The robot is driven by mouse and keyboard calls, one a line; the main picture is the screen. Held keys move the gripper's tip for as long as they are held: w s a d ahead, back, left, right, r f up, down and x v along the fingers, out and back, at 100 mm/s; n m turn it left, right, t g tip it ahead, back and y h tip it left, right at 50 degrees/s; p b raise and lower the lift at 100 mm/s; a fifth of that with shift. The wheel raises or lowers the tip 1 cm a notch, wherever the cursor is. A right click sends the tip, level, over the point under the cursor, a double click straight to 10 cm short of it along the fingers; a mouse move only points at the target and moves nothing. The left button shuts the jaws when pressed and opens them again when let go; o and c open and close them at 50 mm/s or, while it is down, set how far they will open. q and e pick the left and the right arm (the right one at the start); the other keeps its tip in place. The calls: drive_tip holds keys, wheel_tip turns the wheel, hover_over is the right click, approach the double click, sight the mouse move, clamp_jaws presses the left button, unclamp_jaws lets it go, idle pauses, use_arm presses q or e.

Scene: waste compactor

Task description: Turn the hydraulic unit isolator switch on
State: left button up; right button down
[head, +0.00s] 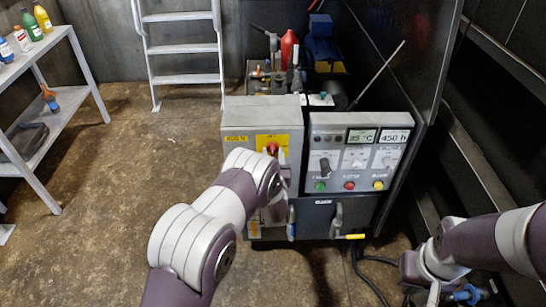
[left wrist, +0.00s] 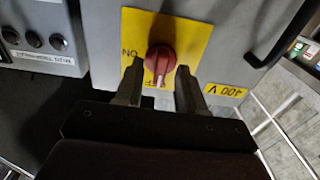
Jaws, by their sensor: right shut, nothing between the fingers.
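The isolator switch is a red rotary knob (head: 272,148) on a yellow plate (head: 280,139) on the front of a grey box marked 400 V. In the left wrist view the knob (left wrist: 160,59) sits between the fingertips of my open left gripper (left wrist: 158,78), one finger on each side with gaps showing. The knob's grip lies roughly in line with the fingers. "ON" is readable beside it, upside down; the other lettering is partly hidden. In the head view my left arm hides most of this gripper. My right gripper (head: 432,292) is low at the bottom right, shut, away from the switch.
A control panel (head: 357,155) with displays, knobs and coloured buttons adjoins the switch box on the right. Handles stick out below it. A dark metal wall stands to the right. A shelf (head: 60,100) with bottles is at the left, a ladder (head: 180,47) behind. The floor between is clear.

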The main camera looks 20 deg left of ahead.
use_arm(q)
clamp_jaws()
drive_tip(key=m, duration=0.4)
drive_tip(key=shift+f+m+b, duration=0.1)
drive_tip(key=shift+m+b, duration=0.2)
drive_tip(key=shift+b, duration=0.05)
drive_tip(key=shift+d+f+m, duration=0.1)
drive_tip(key=shift+m, duration=3.25)
drive_tip(key=shift+d+f+m, duration=0.1)
drive_tip(key=shift+m, duration=3.25)
